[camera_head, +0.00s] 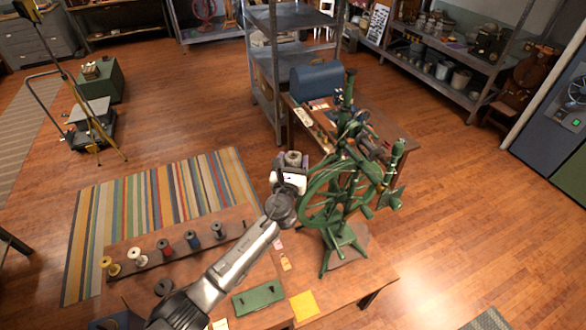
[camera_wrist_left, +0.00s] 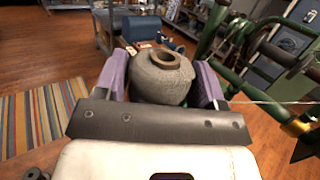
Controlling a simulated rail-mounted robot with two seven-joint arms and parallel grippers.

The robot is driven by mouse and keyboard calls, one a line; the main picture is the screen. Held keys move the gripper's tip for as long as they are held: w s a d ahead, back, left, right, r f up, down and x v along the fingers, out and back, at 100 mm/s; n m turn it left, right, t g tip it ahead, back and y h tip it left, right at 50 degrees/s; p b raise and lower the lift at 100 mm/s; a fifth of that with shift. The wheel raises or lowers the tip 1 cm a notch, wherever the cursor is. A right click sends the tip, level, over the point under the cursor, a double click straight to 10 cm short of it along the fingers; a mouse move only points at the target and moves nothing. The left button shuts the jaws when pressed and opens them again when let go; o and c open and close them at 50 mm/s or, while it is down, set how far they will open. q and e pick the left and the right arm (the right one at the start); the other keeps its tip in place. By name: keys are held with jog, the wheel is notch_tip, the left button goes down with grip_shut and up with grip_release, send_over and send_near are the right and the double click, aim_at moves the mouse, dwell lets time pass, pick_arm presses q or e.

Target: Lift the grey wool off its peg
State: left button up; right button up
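The grey wool (camera_wrist_left: 162,76) is a round grey bundle with a brown ring at its top. In the wrist view it sits between the two purple fingers of my left gripper (camera_wrist_left: 163,85), which appear to press on its sides. My right gripper is in neither view.
The green spinning wheel (camera_head: 340,195) stands close to the right of my left gripper. A wooden rack (camera_head: 150,262) with several coloured spools lies at the left of the table.

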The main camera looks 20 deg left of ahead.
pick_arm(q)
jog(key=c, duration=0.6)
jog(key=shift+c, duration=0.2)
notch_tip(320, 180, up, 8)
jog(key=shift+r+p, duration=0.2)
jog(key=shift+p, duration=0.35)
jog(key=shift+r, duration=0.8)
jog(key=shift+p, duration=0.3)
